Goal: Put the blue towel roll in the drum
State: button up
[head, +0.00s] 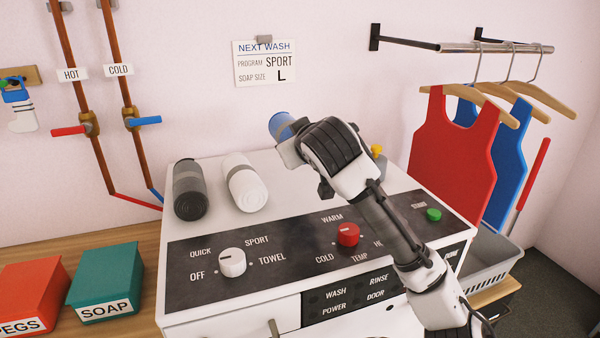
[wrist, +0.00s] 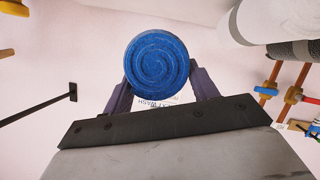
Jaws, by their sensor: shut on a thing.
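The blue towel roll (head: 281,126) is at my gripper (head: 288,136) above the back of the white washing machine (head: 180,260). In the wrist view the blue roll (wrist: 157,66) shows its spiral end between the two fingers of my gripper (wrist: 160,88), which is shut on it. In the head view my wrist hides part of the roll. The drum is not visible in either view; only the machine's top and control panel (head: 330,250) show.
A dark grey roll (head: 189,190) and a white roll (head: 245,183) lie on the machine top to the left. Red and blue vests (head: 452,150) hang at right above a grey basket (head: 490,265). Red and green boxes (head: 104,285) stand on the counter at left.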

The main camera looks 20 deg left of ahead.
jog(key=shift+f+p, duration=0.5)
jog(key=shift+f, duration=3.45)
jog(key=shift+f, duration=0.2)
jog(key=o, duration=0.6)
jog(key=shift+f, duration=0.1)
jog(key=o, duration=0.5)
